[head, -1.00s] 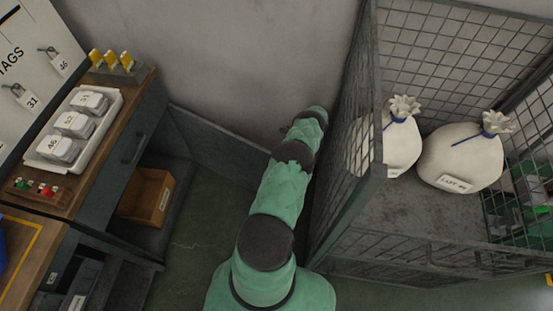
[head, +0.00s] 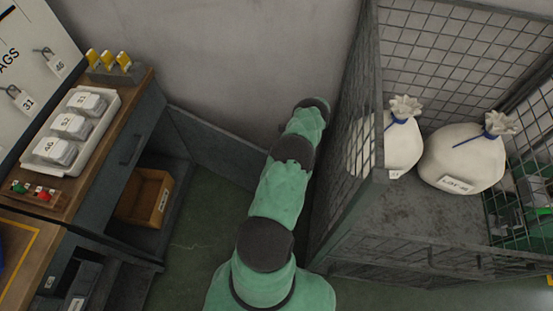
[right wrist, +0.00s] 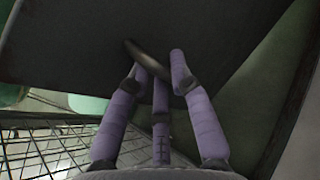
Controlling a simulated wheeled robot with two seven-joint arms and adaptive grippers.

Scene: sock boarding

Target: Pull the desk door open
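The desk (head: 110,150) stands at the left in the head view. Its grey door (head: 215,148) stands swung out from the open lower compartment, along the wall. In the right wrist view, the door's dark face (right wrist: 90,40) fills the top, with a curved bar handle (right wrist: 152,62) on it. My right gripper (right wrist: 160,68) has its purple fingers closed in around this handle, with the bar between the fingertips; how firmly it grips is hard to tell. In the head view my green arm reaches toward the wall and its gripper is hidden. My left gripper is out of view.
A wire cage (head: 345,190) with white sacks (head: 465,157) stands close to the right of my arm. An orange-brown box (head: 145,197) sits in the desk's open compartment. A tray (head: 45,171) of tagged white packs lies on top. Green floor (head: 200,230) is clear between desk and cage.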

